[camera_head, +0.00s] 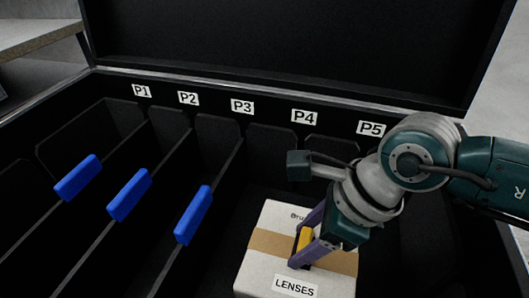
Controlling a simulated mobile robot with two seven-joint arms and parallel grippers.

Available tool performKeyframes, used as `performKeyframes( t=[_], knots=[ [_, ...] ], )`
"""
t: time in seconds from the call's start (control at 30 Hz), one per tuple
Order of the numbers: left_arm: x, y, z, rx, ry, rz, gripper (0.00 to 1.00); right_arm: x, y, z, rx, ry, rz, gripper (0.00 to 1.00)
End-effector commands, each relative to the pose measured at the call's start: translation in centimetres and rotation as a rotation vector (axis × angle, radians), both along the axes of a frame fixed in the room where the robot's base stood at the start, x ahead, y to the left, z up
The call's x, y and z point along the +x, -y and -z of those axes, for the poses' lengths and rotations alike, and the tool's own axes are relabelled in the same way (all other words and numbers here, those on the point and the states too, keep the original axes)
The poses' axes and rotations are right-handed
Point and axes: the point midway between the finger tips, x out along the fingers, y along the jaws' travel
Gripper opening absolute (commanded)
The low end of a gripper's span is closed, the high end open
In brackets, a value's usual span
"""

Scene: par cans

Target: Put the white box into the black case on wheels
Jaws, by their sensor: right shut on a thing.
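The white box (262,275) has a tan tape band and a "LENSES" label. It shows at the bottom middle of the head view, inside the outline of the open black case (180,78), in the wide bay below the P3 to P5 labels. My right gripper (302,258) points down at the box top, shut on a yellow handle (304,240) there. I cannot tell whether the box touches the case floor. The box's lower edge is cut off by the frame. The case's wheels are out of view. My left gripper is not in view.
Black dividers with blue grips (78,178), (129,195), (193,215) split the left part of the case into narrow bays. The raised lid (280,45) stands behind. A grey shelf (35,32) is at the upper left.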

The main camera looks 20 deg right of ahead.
Motion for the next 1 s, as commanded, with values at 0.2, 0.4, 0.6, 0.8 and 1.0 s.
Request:
performKeyframes(
  t=[0.2,0.4,0.6,0.8,1.0],
  knots=[
    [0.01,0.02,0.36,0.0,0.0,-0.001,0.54,0.11,-0.07,0.7,0.003,0.003,-0.001,0.0],
    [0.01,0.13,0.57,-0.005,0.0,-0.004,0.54,0.09,-0.06,0.93,0.003,0.003,-0.001,0.0],
    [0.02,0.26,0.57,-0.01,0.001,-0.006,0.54,-0.01,-0.03,1.04,0.001,0.0,-0.001,0.74],
    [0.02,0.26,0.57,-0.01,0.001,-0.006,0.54,-0.01,-0.02,1.03,0.001,0.0,-0.001,0.87],
    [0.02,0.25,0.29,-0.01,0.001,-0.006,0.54,0.0,-0.04,0.72,0.001,0.001,-0.001,0.87]
  ],
)
